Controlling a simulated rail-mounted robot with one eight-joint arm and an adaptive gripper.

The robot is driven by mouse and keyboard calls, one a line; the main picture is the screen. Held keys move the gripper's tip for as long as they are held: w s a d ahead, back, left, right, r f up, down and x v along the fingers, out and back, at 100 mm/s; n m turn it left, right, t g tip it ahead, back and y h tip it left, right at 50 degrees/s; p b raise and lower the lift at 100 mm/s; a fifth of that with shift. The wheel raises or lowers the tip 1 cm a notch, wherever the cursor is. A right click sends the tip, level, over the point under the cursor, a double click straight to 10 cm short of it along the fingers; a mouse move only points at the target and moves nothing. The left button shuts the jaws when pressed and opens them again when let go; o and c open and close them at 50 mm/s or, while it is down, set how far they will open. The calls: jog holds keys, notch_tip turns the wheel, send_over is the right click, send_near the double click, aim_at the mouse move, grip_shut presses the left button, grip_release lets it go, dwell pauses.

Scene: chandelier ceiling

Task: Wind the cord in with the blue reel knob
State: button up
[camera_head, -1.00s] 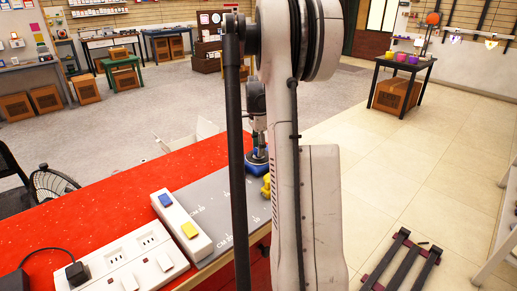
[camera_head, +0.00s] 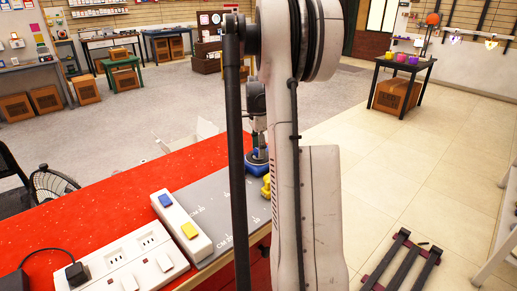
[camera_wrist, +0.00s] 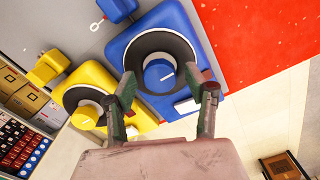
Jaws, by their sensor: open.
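The blue reel housing (camera_wrist: 127,42) shows large in the wrist view, with a dark ring around its round blue knob (camera_wrist: 158,77). The knob has a white mark on its face. My gripper (camera_wrist: 168,86) is open, with one finger on each side of the knob in the picture; I cannot tell whether they touch it. A small blue block (camera_wrist: 116,9) sits beside the housing, with a short red cord and a pale ring (camera_wrist: 97,26) by it. In the head view the blue reel (camera_head: 256,168) sits on the grey mat below my gripper, partly hidden by my arm.
A yellow reel (camera_wrist: 85,116) with its own knob stands close beside the blue one, with a yellow block (camera_wrist: 48,67) nearby.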

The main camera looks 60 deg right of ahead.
aim_at(257, 150)
notch_tip(257, 150, up, 12)
dwell(0.5)
dwell(0.5)
jog(key=w+a+r+n+t+h, duration=0.15)
jog(key=a+n, duration=0.45)
jog(key=a, duration=0.9)
jog(key=w+a+r+n+t, duration=0.1)
jog(key=a+r+n+t, duration=0.35)
jog(key=a, duration=1.05)
jog(key=s+a+f+n, duration=0.3)
jog(key=s+a+n, duration=0.1)
jog(key=a, duration=0.3)
jog(key=s+a+f+n+y, duration=0.1)
jog(key=s+a+f+n, duration=0.1)
jog(key=s+a+n, duration=0.2)
jog(key=s+a+f+n+t, duration=0.1)
jog(key=s+a+f+n, duration=0.2)
jog(key=a+n, duration=0.4)
jog(key=s+a, duration=0.1)
jog(key=a, duration=0.4)
jog(key=shift+s+a+f, duration=0.15)
jog(key=shift+a+f, duration=0.1)
jog(key=shift+f, duration=0.05)
